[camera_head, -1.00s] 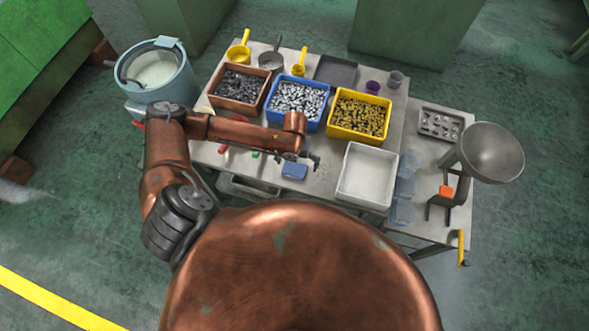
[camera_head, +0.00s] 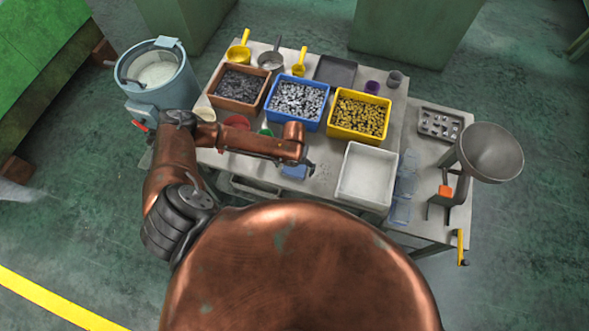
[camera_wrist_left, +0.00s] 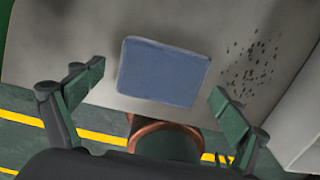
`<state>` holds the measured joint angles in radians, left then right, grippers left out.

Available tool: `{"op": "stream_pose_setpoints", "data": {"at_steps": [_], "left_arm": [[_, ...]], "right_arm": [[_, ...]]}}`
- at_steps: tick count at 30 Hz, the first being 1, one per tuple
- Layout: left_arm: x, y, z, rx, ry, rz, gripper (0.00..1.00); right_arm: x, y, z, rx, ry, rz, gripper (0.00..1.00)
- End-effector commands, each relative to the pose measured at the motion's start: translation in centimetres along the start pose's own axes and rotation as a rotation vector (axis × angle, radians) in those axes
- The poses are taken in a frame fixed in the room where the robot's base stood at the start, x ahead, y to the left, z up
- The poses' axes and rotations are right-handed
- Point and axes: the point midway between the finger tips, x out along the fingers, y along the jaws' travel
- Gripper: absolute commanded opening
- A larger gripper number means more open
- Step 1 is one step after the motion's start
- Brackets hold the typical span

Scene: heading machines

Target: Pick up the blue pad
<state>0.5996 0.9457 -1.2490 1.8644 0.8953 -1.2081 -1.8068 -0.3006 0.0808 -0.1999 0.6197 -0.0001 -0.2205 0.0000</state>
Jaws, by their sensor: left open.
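The blue pad (camera_head: 294,171) lies flat near the front edge of the table, partly hidden by my left arm in the head view. In the left wrist view the blue pad (camera_wrist_left: 162,72) shows whole, between and beyond the fingertips. My left gripper (camera_head: 298,167) is over the pad in the head view. In the left wrist view my left gripper (camera_wrist_left: 157,92) is open, with one finger on each side of the pad and nothing held. I cannot tell the exact height above the pad. My right gripper does not show.
Brown (camera_head: 239,86), blue (camera_head: 297,101) and yellow (camera_head: 358,116) bins of small parts stand behind the pad. An empty white tray (camera_head: 366,176) stands to its right, with clear plastic bottles (camera_head: 404,188) beside it. Dark specks (camera_wrist_left: 248,66) lie right of the pad.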

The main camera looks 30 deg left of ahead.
Motion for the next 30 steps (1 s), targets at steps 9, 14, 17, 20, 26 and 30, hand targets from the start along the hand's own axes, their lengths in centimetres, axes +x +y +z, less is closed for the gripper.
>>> {"op": "stream_pose_setpoints", "data": {"at_steps": [9, 14, 17, 20, 26, 30], "left_arm": [[-0.04, -0.01, 0.00, 0.000, 0.000, 0.000, 0.74], [-0.04, 0.00, -0.01, 0.000, 0.000, 0.000, 0.63], [-0.02, 0.01, -0.02, 0.000, 0.000, 0.000, 0.56], [0.00, 0.01, -0.03, 0.000, 0.001, 0.001, 0.49], [0.03, 0.01, -0.05, 0.000, 0.001, 0.001, 0.48], [-0.22, 0.01, -0.05, 0.000, 0.001, 0.001, 0.48]], "right_arm": [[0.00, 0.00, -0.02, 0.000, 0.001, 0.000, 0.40], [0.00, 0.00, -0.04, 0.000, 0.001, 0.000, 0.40], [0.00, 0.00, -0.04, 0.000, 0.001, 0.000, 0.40], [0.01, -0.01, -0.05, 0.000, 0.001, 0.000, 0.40], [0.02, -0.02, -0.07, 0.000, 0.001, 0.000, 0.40], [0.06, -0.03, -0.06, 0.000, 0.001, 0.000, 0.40]]}}
